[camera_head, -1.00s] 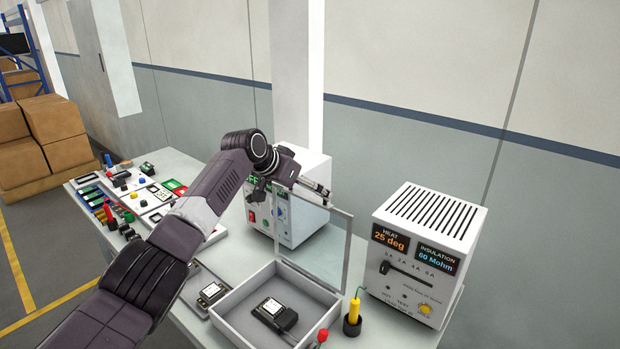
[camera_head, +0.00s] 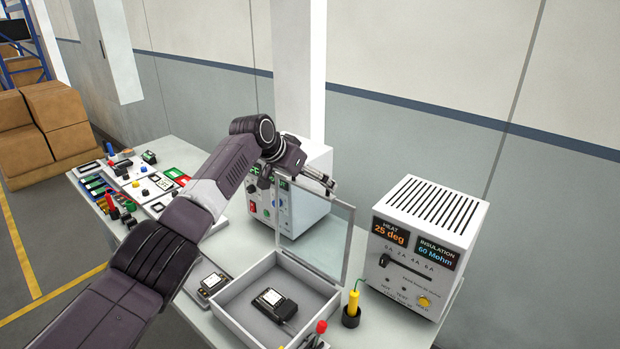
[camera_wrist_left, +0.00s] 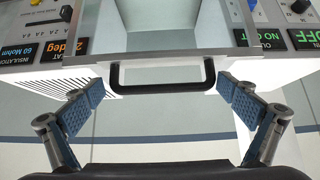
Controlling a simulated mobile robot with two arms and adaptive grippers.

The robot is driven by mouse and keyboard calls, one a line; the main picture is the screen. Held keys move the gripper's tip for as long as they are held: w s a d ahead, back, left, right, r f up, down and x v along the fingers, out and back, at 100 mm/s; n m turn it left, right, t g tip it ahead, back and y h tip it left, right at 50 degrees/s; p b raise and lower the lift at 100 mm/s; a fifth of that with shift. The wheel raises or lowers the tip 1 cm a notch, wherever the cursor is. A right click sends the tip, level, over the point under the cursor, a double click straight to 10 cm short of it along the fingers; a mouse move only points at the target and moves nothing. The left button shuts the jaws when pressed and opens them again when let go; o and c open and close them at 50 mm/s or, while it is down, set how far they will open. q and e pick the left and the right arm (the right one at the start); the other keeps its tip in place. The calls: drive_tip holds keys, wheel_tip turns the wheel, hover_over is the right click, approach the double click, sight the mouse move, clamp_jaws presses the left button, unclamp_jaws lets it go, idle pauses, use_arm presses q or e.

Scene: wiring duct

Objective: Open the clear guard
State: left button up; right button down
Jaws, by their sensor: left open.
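The clear guard (camera_head: 318,240) is a see-through panel in a grey frame. It stands upright at the back edge of the open grey box (camera_head: 228,316). A black bar handle (camera_wrist_left: 162,75) on the guard's edge shows in the left wrist view. My left gripper (camera_head: 328,185) is at the guard's top edge in the head view. In the left wrist view its fingers (camera_wrist_left: 157,106) are spread wide, one on each side of the handle, with nothing held between them. The handle is hard to make out in the head view. My right gripper is not in view.
A dark module (camera_head: 273,302) lies in the box. A white tester with displays (camera_head: 418,245) stands to the right, with a yellow probe (camera_head: 352,303) beside it. Another instrument (camera_head: 300,215) stands behind the guard. Several small parts and cards crowd the bench's left end.

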use_arm(q)
drive_tip(key=shift+s+a+r, duration=0.3)
drive_tip(key=shift+a+r, duration=0.05)
drive_tip(key=shift+r, duration=0.15)
drive_tip(key=v, duration=1)
drive_tip(key=shift+s+r, duration=0.2)
drive_tip(key=shift+s, duration=0.05)
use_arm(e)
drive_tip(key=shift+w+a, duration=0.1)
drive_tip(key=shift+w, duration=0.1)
